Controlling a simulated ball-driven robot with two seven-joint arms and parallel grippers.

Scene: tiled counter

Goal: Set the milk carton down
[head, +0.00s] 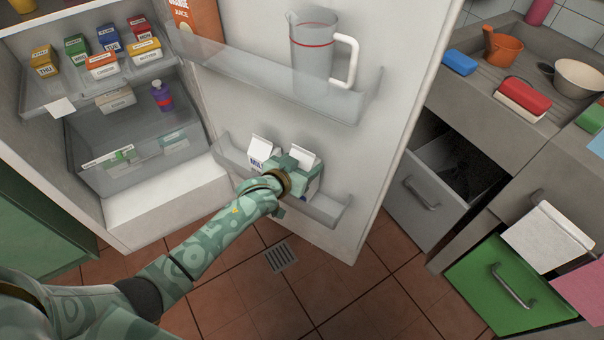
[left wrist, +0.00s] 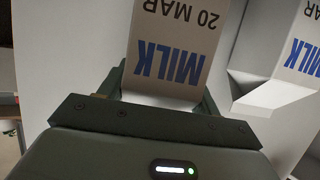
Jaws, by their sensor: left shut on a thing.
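A white milk carton (head: 303,157) with blue "MILK" and "20 MAR" lettering is at the open fridge door's lower shelf (head: 328,208). My left gripper (head: 292,172) is shut on it. In the left wrist view the held carton (left wrist: 170,60) sits between the fingers (left wrist: 162,98), its print upside down. A second milk carton (head: 262,149) stands beside it, to the left in the head view and to the right in the left wrist view (left wrist: 285,65). My gripper hides the held carton's lower part, so I cannot tell whether its base touches the shelf. My right gripper is out of view.
The upper door shelf (head: 270,90) holds a clear jug (head: 313,45) and an orange juice carton (head: 196,18). Fridge shelves with small labelled boxes are at the left. An open grey drawer (head: 425,200) and a green drawer (head: 500,290) stand right of the door.

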